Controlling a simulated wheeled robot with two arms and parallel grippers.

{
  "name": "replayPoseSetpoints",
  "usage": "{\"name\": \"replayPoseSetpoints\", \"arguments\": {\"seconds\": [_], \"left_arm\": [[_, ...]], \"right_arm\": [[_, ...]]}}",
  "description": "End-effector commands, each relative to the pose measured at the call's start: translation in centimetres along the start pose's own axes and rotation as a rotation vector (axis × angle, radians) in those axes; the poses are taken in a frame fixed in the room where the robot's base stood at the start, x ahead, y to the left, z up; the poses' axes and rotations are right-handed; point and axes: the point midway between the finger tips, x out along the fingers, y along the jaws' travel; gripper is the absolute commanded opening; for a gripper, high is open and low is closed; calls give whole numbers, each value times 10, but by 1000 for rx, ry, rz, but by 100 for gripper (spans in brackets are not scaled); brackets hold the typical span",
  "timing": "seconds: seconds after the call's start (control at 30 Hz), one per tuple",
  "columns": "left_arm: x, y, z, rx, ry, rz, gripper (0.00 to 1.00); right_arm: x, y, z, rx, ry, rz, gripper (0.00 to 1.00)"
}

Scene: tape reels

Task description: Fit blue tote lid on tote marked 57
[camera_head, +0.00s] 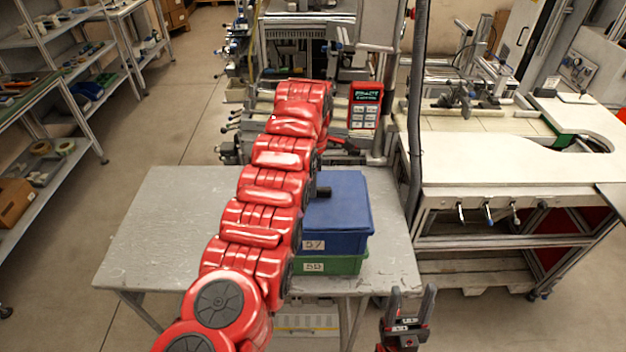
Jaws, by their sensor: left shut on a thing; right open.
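A blue tote (345,243) marked 57 stands on a green tote (345,265) on the grey table. The blue lid (348,205) lies over the top of the blue tote, roughly lined up with it; I cannot tell whether it is fully seated. My red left arm crosses in front and hides the left side of the lid and totes. My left gripper is mostly hidden behind it; a dark part (322,192), seemingly its tip, shows at the lid, and it is shut on the lid. My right gripper (409,300) is open and empty, in front of the table's right front edge.
The grey table (160,230) is bare at left. A machine with a red-framed display (365,105) stands behind it. A white workbench (500,160) is at right, with a dark hanging hose between. Shelves (50,130) stand at far left.

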Motion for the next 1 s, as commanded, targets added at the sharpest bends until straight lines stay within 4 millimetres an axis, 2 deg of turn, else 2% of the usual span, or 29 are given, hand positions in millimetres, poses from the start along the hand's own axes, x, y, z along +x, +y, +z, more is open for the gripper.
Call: {"name": "replayPoseSetpoints", "arguments": {"seconds": [0.33,0.37,0.53,0.87,1.0], "left_arm": [[4,0,0,0,0,1,0],[4,0,0,0,0,1,28],[4,0,0,0,0,1,58],[2,0,-1,0,0,1,59],[-13,3,-11,-3,-1,3,59]], "right_arm": [[-3,0,0,0,0,0,55],[-3,0,0,0,0,0,55],[-3,0,0,0,0,0,55],[-3,0,0,0,0,0,55],[-5,0,1,0,0,0,55]]}}
